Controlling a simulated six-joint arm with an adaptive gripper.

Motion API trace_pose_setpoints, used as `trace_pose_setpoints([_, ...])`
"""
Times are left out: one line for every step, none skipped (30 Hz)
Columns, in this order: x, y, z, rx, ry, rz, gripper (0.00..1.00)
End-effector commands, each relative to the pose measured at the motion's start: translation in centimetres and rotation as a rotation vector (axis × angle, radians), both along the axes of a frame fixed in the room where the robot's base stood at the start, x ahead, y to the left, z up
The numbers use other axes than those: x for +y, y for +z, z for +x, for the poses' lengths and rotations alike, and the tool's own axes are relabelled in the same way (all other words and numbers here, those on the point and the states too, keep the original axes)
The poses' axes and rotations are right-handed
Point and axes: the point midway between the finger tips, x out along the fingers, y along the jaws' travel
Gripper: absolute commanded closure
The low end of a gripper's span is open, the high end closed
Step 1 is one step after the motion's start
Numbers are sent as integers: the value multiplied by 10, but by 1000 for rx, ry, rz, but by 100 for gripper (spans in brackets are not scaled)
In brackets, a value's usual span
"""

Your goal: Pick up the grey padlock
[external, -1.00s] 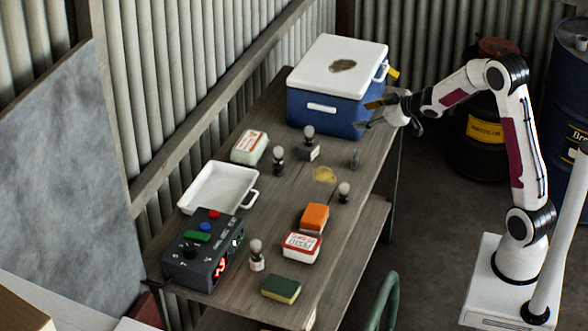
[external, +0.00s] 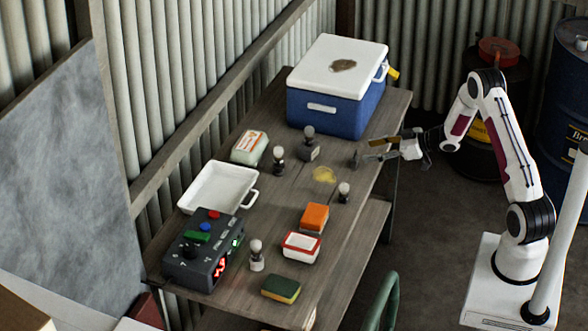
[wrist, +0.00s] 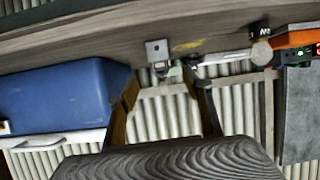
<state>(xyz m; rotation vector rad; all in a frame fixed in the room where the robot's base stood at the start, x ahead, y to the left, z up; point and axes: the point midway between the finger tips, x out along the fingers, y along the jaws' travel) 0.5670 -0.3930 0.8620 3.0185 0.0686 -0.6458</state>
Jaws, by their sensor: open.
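The grey padlock (external: 355,159) is a small dark grey piece near the right edge of the wooden table. In the wrist view it shows as a grey square plate with a hole (wrist: 156,48). My gripper (external: 366,150) is open and empty, reaching in from the right with its fingertips close to the padlock. In the wrist view the two fingers (wrist: 160,80) are spread, and the padlock appears between and beyond their tips. I cannot tell whether either finger touches it.
The blue cooler (external: 325,108) with a white lid stands just behind. Knob-topped small items, one on a grey block (external: 308,153), stand left. A yellow stain (external: 323,174) marks the wooden table (external: 270,222). The orange block (external: 315,216) and white tray (external: 207,190) are farther off.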

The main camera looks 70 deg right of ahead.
Motion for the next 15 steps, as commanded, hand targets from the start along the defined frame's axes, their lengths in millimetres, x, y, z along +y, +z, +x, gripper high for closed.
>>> trace_pose_setpoints([-1, -8, -4, -6, 6, 15, 50])
trace_pose_setpoints([-1, -11, -5, -10, 9, 22, 50])
trace_pose_setpoints([-1, -13, -7, -16, 14, 29, 50])
trace_pose_setpoints([-1, -15, -8, -18, 17, 34, 50])
trace_pose_setpoints([-1, -17, -9, -21, 19, 38, 50])
trace_pose_setpoints([-1, -18, -10, -25, 22, 41, 50])
trace_pose_setpoints([-1, -19, -10, -27, 23, 44, 50])
trace_pose_setpoints([-1, -19, -10, -28, 23, 45, 50])
trace_pose_setpoints([0, -20, -10, -29, 24, 46, 50])
trace_pose_setpoints([0, -20, -10, -28, 25, 46, 50])
trace_pose_setpoints([0, -20, -10, -28, 25, 46, 50])
trace_pose_setpoints([0, -19, -10, -28, 25, 46, 50])
trace_pose_setpoints([0, -19, -10, -28, 25, 46, 50])
trace_pose_setpoints([0, -19, -10, -27, 25, 46, 50])
trace_pose_setpoints([0, -19, -10, -28, 24, 46, 50])
